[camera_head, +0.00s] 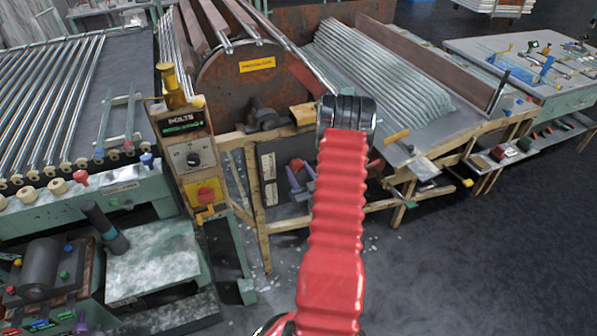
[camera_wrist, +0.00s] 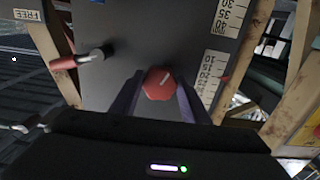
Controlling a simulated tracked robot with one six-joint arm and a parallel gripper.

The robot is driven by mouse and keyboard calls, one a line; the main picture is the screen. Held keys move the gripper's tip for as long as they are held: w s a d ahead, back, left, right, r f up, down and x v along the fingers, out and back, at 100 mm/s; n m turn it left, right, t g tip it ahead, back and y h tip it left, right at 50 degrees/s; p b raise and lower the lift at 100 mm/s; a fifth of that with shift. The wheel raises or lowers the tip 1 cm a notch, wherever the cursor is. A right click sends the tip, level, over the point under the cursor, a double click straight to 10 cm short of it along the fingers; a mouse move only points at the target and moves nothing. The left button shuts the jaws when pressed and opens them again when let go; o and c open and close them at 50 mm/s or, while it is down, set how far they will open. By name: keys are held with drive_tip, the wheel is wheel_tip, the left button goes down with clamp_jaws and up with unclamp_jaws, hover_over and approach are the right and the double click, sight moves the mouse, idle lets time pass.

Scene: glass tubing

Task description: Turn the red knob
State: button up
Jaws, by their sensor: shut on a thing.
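The red knob (camera_wrist: 159,84) is a faceted disc with a white mark slanting up to the right. It sits on a dark grey panel (camera_wrist: 135,35) in the wrist view. My gripper (camera_wrist: 159,92) has one dark finger on each side of the knob and is shut on it. I cannot make out the gripped knob there.
A red-handled lever (camera_wrist: 78,60) sticks out left of the knob. A numbered scale (camera_wrist: 212,75) runs at its right. Wooden legs flank the panel. In the head view, a control box (camera_head: 192,155) stands left and glass tubes (camera_head: 385,75) lie on the right bench. Floor at right is clear.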

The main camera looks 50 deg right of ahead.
drive_tip(key=shift+n, duration=0.4)
drive_tip(key=o, duration=1.1)
drive_tip(key=shift+c, duration=0.2)
drive_tip(key=v, duration=1.3)
drive_tip(key=shift+s+a, duration=0.15)
drive_tip(key=shift+s, duration=0.2)
drive_tip(key=shift+f, duration=0.1)
